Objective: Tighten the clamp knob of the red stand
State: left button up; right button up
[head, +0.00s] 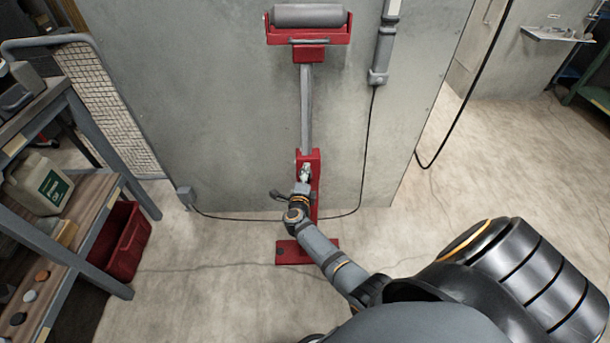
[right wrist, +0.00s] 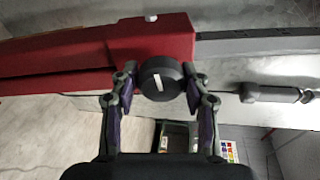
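The red stand (head: 293,252) stands on the floor against a grey panel, with a red upright, a grey post and a grey roller (head: 308,15) in a red cradle on top. My right gripper (head: 305,172) is at the lower red upright and hides the knob in the head view. In the right wrist view, the round black clamp knob (right wrist: 161,78) with a white line mark sits between the two fingertips, in front of the red upright (right wrist: 70,65). The fingertips appear to touch it on both sides. The white line is tilted slightly from vertical. My left gripper is out of view.
A shelf rack (head: 100,200) with a white jug (head: 42,185) stands at the left, with a red bin (head: 122,240) beneath. A cable (head: 367,150) hangs right of the stand and runs along the floor. The floor on the right is clear.

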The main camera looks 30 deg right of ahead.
jog(key=o, duration=0.3)
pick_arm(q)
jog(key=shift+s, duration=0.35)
pick_arm(e)
jog(key=v, duration=1.2)
